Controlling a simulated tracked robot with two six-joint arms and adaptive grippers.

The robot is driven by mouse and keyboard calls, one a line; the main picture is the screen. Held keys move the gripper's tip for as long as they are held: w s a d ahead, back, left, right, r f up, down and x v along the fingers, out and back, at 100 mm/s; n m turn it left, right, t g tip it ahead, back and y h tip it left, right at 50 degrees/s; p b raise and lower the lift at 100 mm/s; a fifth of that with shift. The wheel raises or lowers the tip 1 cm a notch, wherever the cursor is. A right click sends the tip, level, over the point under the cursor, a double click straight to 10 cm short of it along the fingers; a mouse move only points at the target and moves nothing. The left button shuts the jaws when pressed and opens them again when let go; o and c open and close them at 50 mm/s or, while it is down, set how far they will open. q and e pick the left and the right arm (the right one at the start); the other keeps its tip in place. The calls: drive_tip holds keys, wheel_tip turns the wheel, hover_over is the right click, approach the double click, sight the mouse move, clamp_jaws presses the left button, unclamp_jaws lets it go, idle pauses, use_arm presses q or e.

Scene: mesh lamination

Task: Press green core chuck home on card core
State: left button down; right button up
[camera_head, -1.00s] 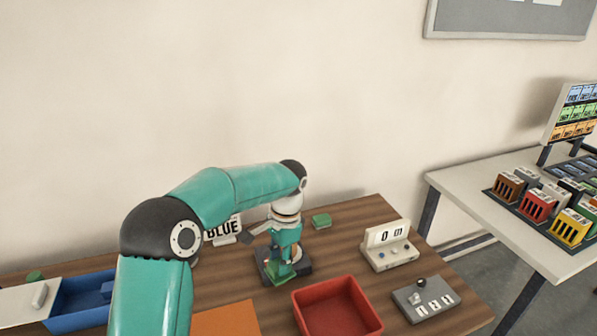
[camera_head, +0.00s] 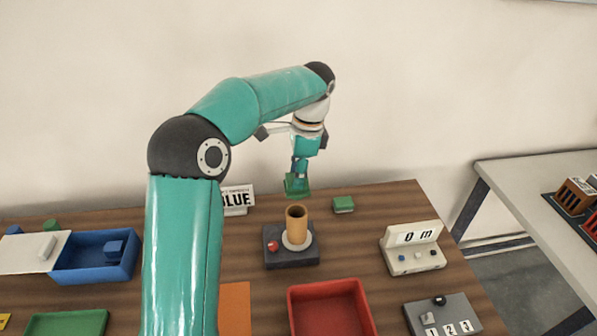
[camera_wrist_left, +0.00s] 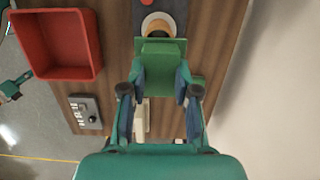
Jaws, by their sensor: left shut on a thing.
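The card core (camera_head: 296,225) is a brown tube standing upright on a dark base with a pale ring and a red button. Its open top shows in the head view, and the core also shows in the left wrist view (camera_wrist_left: 156,24). My left gripper (camera_head: 299,172) is shut on the green core chuck (camera_head: 297,186). It holds the chuck in the air above and apart from the core, appearing slightly beyond it. In the left wrist view the chuck (camera_wrist_left: 160,58) sits between the fingers. A small teal-and-dark part (camera_wrist_left: 12,88) at the left edge looks like my right gripper; its jaws are unclear.
A red tray (camera_head: 293,312) stands in front of the dark base (camera_head: 272,260). A green block (camera_head: 343,205) lies behind right. A display box (camera_head: 412,257) and a grey button box (camera_head: 440,322) stand right.

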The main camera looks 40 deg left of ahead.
sight(297, 198)
use_arm(q)
drive_tip(key=shift+a, duration=0.1)
drive_tip(key=shift+f, duration=2.5)
drive_tip(key=shift+s, duration=0.1)
drive_tip(key=shift+f+b, duration=0.9)
drive_tip(key=shift+f, duration=0.55)
drive_tip(key=c, duration=0.8)
unclamp_jaws()
drive_tip(key=shift+o, duration=0.2)
